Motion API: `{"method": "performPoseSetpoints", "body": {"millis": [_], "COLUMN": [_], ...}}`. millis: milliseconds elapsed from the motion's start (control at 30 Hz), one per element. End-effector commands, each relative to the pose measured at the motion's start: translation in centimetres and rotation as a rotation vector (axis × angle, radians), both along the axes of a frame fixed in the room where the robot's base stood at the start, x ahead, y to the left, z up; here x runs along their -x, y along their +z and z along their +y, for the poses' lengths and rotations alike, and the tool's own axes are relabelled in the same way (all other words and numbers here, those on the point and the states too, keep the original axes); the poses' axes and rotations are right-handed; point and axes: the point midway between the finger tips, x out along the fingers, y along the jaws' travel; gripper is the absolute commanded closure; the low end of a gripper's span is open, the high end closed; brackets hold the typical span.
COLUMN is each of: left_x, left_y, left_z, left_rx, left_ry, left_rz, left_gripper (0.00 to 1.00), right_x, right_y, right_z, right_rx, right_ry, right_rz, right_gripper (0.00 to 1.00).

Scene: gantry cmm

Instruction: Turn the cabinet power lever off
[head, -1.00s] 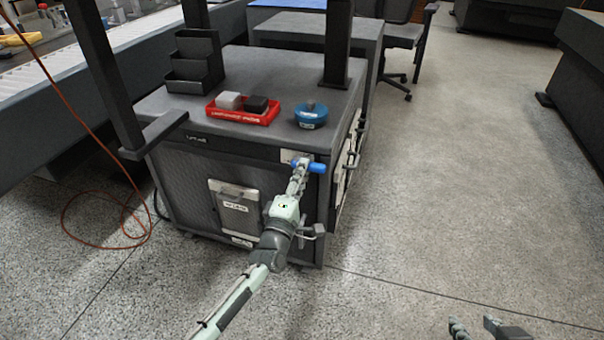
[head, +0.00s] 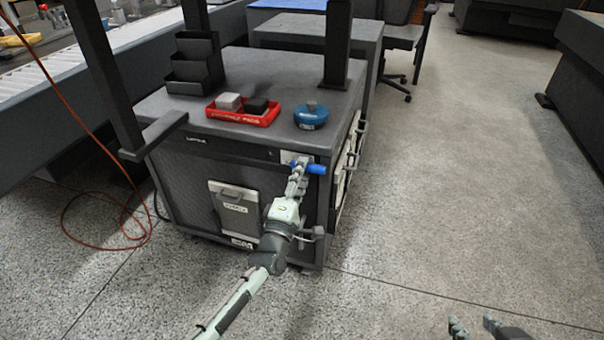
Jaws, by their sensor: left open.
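The dark grey cabinet (head: 195,185) stands ahead of me. Its blue power lever (head: 315,168) sits on a light plate (head: 290,156) at the upper right of the front face and points to the right, roughly level. My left gripper (head: 299,166) is at the lever, open, with its fingertips at the lever's left part. The fingers hide part of the lever, and I cannot tell whether they touch it. My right gripper (head: 473,326) is at the bottom right edge, over the floor, with its fingers apart and empty, far from the cabinet.
A red tray (head: 243,117) with a light and a dark block, a blue round item (head: 311,116) and a dark stepped holder (head: 195,62) are on the cabinet top. An orange cable (head: 105,246) loops on the floor at left. The floor to the right is clear.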

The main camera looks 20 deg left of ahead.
Motion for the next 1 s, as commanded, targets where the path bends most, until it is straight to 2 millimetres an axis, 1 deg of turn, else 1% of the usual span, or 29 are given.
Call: {"method": "performPoseSetpoints", "body": {"millis": [167,300,500,600,700,1000], "left_x": [2.8,5.9,9.5,10.7,11.3,11.5], "left_y": [-0.8,-1.4,-2.0,-2.2,-2.3,-2.3], "left_z": [0.1,0.2,0.3,0.3,0.3,0.4], "left_rx": [-0.001,0.000,0.000,0.001,0.001,0.001], "left_ry": [-0.001,0.000,-0.001,0.000,0.000,0.000], "left_rz": [0.005,0.005,0.004,0.003,0.001,0.001], "left_gripper": [0.58,0.58,0.58,0.58,0.58,0.58], "right_x": [0.0,0.0,0.0,0.0,0.0,0.0], "right_y": [0.0,0.0,0.0,0.0,0.0,-0.1], "right_z": [0.0,0.0,0.0,0.0,0.0,0.0], "right_rx": [0.000,0.000,0.001,0.001,0.001,0.000], "right_ry": [0.000,0.000,0.001,0.001,0.001,0.000], "right_rz": [0.000,0.000,0.000,0.000,0.000,0.000], "right_gripper": [0.60,0.60,0.60,0.60,0.60,0.60]}}
